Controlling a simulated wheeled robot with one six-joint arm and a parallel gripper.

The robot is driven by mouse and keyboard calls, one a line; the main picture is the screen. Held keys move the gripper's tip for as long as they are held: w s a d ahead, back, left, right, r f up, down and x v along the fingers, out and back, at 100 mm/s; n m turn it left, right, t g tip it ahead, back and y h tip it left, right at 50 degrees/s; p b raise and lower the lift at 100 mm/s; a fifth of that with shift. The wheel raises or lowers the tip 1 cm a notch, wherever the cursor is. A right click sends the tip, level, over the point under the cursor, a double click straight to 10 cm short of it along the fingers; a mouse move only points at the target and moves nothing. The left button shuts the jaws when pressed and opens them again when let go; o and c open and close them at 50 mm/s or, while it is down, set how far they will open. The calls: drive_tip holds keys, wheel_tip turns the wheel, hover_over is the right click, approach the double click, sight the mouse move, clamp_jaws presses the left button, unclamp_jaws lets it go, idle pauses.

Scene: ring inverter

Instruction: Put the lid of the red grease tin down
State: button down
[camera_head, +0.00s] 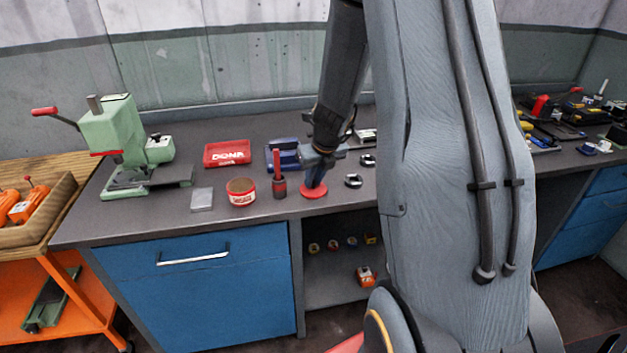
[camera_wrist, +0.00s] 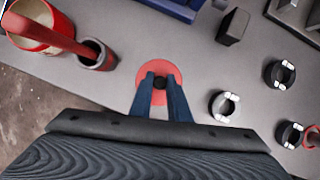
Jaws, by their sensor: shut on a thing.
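The lid (camera_head: 313,191) is a flat red disc with a dark knob at its centre. It shows at the bench top by the front edge; I cannot tell whether it touches the bench. My gripper (camera_head: 316,181) is above it, shut on the knob. In the wrist view, the blue fingers of my gripper (camera_wrist: 160,84) close around the knob of the lid (camera_wrist: 162,66). The red grease tin (camera_head: 241,192) stands open to the left on the bench, with a pale label. It also shows in the wrist view (camera_wrist: 38,42) at the upper left.
A red-handled brush in a small cup (camera_head: 279,188) stands between tin and lid. A blue vise (camera_head: 285,155) is behind. Black ring-shaped parts (camera_head: 353,181) lie to the right. A red box (camera_head: 227,153) and green press (camera_head: 120,140) stand left.

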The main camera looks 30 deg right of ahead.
drive_tip(key=shift+f, duration=0.1)
drive_tip(key=c, duration=1.7)
unclamp_jaws()
drive_tip(key=shift+o, duration=0.2)
